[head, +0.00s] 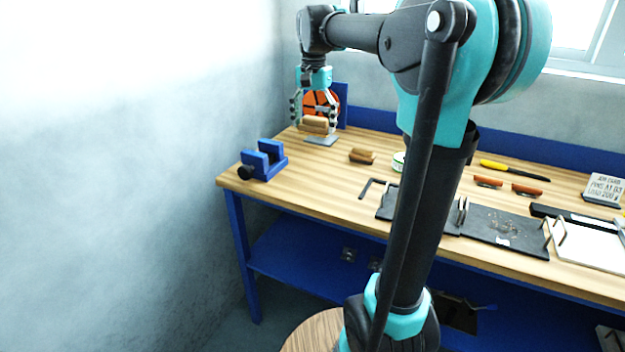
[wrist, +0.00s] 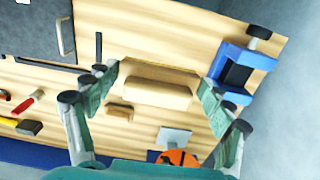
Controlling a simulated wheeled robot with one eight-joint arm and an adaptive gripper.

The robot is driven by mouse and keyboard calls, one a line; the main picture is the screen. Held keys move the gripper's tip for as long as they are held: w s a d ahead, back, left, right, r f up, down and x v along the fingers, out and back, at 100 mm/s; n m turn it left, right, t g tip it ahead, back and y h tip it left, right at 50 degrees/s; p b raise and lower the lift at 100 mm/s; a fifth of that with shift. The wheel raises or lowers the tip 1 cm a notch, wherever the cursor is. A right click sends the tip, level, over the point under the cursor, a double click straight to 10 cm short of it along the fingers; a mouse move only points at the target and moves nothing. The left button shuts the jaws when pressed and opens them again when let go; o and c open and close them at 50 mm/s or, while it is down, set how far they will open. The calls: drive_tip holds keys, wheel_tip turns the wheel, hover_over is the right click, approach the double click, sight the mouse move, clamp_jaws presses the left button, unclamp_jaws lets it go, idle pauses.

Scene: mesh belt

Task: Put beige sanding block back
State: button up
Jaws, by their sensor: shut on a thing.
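My gripper (head: 314,117) is shut on a beige sanding block (head: 314,126) and holds it above the far left part of the workbench. In the wrist view the beige block (wrist: 158,86) lies lengthwise between the two fingers of my gripper (wrist: 160,78). Part of its ends is hidden by the fingers. A second, similar tan block (head: 362,157) rests on the bench to the right of the gripper; it also shows in the wrist view (wrist: 119,111).
A blue vise (head: 264,162) stands at the bench's left end. A grey plate (head: 322,140) and an orange disc (head: 318,103) are close by the gripper. Dark trays (head: 505,228) and tools lie to the right. Bare wood (head: 318,166) lies between vise and second block.

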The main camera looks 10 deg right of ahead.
sight(314, 189)
wheel_tip(314, 189, down, 18)
drive_tip(key=shift+f, duration=0.25)
idle(0.4)
drive_tip(key=o, duration=1.4)
drive_tip(key=shift+f, duration=0.15)
wheel_tip(314, 189, up, 12)
drive_tip(key=shift+r, duration=0.15)
